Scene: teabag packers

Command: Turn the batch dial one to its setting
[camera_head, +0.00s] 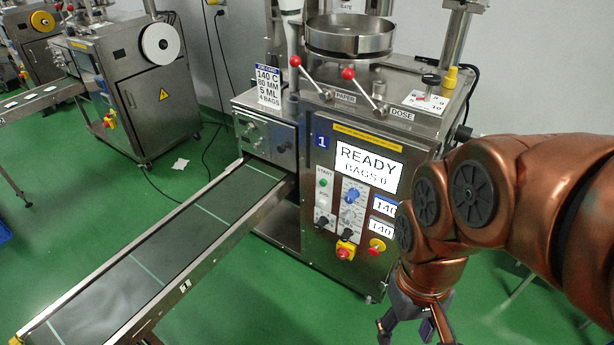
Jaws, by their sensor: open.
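The steel packing machine (318,170) marked 1 stands in the middle, its screen (368,168) reading READY, BAGS 0. Its front panel carries a blue knob (352,195), a grey dial (348,216) below it and a dark knob (322,222) at lower left. The labels are too small to tell which is the batch dial or how it is set. A job card (268,87) reads 140 C, 80 MM, 5 ML, 4 BAGS. My gripper (412,332) is open and empty, low to the right of the panel and apart from it; its lower part is cut off.
Red-balled PAPER and DOSE levers (296,62) (348,74) stick up above. A conveyor (165,250) runs out to lower left. Green floor (240,310) is clear before the machine.

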